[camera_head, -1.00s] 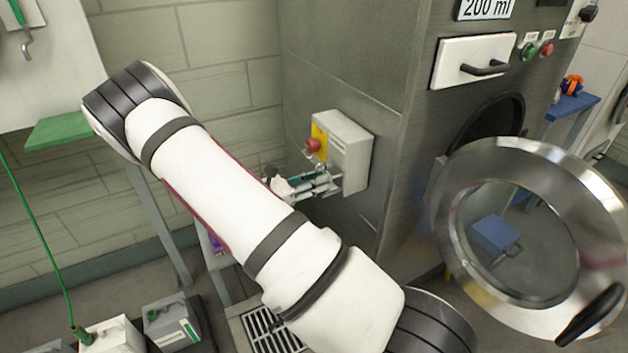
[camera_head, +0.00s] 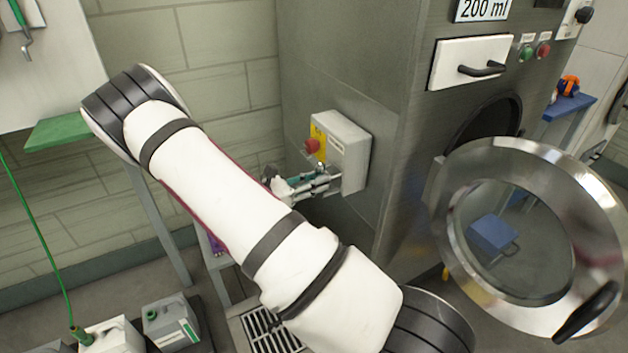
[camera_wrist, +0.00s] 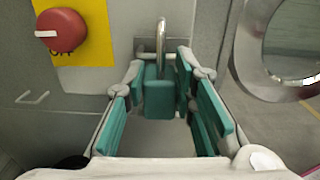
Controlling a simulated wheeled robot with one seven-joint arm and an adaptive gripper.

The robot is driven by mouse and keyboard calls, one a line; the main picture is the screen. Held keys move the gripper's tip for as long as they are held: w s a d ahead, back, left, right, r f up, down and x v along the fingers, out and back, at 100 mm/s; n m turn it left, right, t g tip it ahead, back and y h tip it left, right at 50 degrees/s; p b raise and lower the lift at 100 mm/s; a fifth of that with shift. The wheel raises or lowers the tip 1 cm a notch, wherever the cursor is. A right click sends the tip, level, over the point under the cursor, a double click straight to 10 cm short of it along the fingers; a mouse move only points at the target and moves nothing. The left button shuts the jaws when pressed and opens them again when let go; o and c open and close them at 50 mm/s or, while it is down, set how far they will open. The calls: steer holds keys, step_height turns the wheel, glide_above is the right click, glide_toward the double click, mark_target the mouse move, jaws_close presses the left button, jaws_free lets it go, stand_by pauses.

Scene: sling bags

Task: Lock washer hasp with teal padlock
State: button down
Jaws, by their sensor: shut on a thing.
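In the wrist view the teal padlock (camera_wrist: 159,98) hangs upright between my gripper's (camera_wrist: 160,90) teal-padded fingers, which are shut on its body. Its metal shackle (camera_wrist: 161,45) rises above the body in front of a metal hasp plate (camera_wrist: 140,48) on the grey box. I cannot tell whether the shackle passes through the hasp or is closed. In the head view my gripper (camera_head: 312,183) is at the lower part of the grey switch box (camera_head: 346,150) on the machine's side; the padlock is small and mostly hidden there.
A red knob (camera_head: 312,146) on a yellow plate sits on the box, just above my gripper. The washer's round door (camera_head: 470,230) stands open at the right. A green shelf (camera_head: 60,132) is on the left, and canisters (camera_head: 170,322) stand on the floor at lower left.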

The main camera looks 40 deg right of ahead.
steer(key=shift+x, duration=0.95)
steer(key=c, duration=1.4)
jaws_free()
steer(key=shift+s+f, duration=0.15)
steer(key=shift+o, duration=0.8)
steer(key=shift+d, duration=0.4)
steer(key=shift+a, duration=0.1)
steer(key=shift+a, duration=0.2)
steer(key=o, duration=0.8)
steer(key=shift+a, duration=0.1)
steer(key=shift+o, duration=0.2)
steer(key=shift+a, duration=0.15)
steer(key=v, duration=0.7)
steer(key=shift+w, duration=0.25)
